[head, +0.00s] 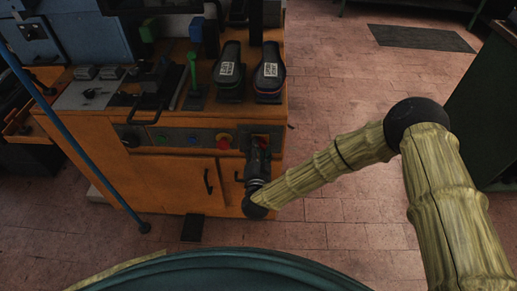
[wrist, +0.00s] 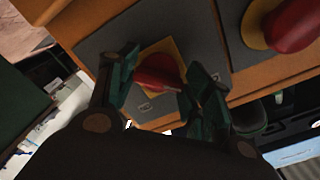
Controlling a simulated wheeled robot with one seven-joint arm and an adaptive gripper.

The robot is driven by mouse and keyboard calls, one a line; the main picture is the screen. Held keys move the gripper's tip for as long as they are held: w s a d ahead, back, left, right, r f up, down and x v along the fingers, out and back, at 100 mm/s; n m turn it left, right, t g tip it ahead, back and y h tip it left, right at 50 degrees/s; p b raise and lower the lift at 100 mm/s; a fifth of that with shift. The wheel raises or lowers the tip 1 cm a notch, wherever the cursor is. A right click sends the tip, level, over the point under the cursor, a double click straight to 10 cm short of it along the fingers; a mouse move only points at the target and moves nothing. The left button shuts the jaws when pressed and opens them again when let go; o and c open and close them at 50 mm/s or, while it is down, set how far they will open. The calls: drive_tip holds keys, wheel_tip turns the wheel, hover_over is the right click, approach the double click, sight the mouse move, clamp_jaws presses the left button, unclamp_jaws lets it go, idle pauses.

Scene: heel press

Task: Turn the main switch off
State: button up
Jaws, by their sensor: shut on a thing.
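The main switch (wrist: 158,72) is a red handle on a yellow square plate, set in a grey panel. In the wrist view it sits between the two dark green fingers of my gripper (wrist: 160,95), which is shut on it. In the head view my gripper (head: 259,150) reaches the right end of the orange machine's front panel and hides most of the switch there. The exact angle of the handle is hard to read.
A red mushroom button on a yellow disc (head: 223,139) is close to the left of the switch. Green and blue buttons sit further left on the panel. Two black heel forms (head: 268,75) stand on the orange machine (head: 160,178). Tiled floor is open to the right.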

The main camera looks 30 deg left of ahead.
drive_tip(key=shift+s+f, duration=0.1)
idle(0.3)
drive_tip(key=o, duration=1)
drive_tip(key=v, duration=1.2)
drive_tip(key=shift+d, duration=0.1)
drive_tip(key=s+d+f+n+g+h, duration=0.1)
drive_tip(key=d+f+g, duration=0.3)
drive_tip(key=d, duration=0.5)
drive_tip(key=d+f+n+g+h, duration=0.1)
drive_tip(key=d+f+h, duration=0.1)
drive_tip(key=d+f, duration=0.55)
drive_tip(key=s+d+f+n+g+h, duration=0.1)
drive_tip(key=d+f+n+g, duration=0.2)
drive_tip(key=d, duration=0.7)
drive_tip(key=s+d+m+g+h, duration=0.1)
drive_tip(key=s+d+g, duration=0.1)
drive_tip(key=s+d, duration=0.3)
drive_tip(key=s+d+m+g+h, duration=0.1)
drive_tip(key=s+d, duration=0.4)
drive_tip(key=d, duration=0.7)
drive_tip(key=s+d+g+h, duration=0.3)
drive_tip(key=s+d, duration=0.3)
drive_tip(key=d, duration=0.3)
drive_tip(key=shift+s+d+f+m+g, duration=0.15)
drive_tip(key=shift+f+m+g, duration=0.25)
drive_tip(key=shift+g, duration=0.3)
